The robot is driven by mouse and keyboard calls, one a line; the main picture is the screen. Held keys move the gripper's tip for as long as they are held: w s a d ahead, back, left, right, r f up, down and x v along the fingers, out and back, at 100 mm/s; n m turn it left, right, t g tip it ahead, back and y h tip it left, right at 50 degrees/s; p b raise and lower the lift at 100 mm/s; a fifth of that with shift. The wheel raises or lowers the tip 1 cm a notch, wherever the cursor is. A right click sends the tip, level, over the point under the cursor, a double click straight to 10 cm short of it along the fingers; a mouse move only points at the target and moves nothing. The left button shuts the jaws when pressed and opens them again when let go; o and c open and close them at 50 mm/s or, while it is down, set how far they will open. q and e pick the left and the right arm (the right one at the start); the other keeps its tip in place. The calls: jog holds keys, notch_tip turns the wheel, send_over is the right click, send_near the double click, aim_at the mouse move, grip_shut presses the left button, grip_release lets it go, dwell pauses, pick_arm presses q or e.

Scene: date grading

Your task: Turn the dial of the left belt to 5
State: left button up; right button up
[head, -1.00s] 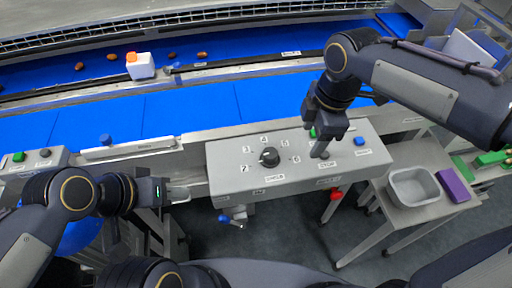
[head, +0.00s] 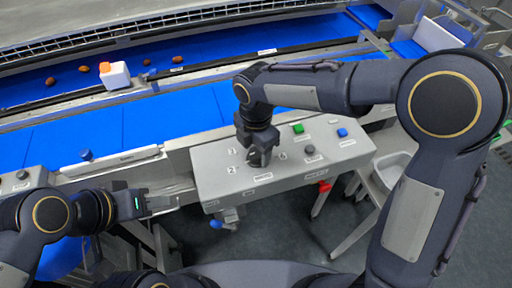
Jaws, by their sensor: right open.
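A grey control panel (head: 215,187) stands in front of the blue belts. Its black dial is hidden, or nearly so, by my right gripper (head: 259,160), which points down over the dial's place with its fingers open. Whether the fingers touch the dial or straddle it, I cannot tell. The numbers 2 and 3 show left of the gripper and the 6 shows to its right; the 4, the 5 and the dial's pointer are hidden. My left gripper (head: 162,203) is at the lower left, away from the dial; its finger gap is not clear.
On the panel's right are a green button (head: 298,128), a grey button (head: 310,149) and a blue button (head: 342,132). A red knob (head: 324,187) hangs below the panel.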

jog(key=c, duration=1)
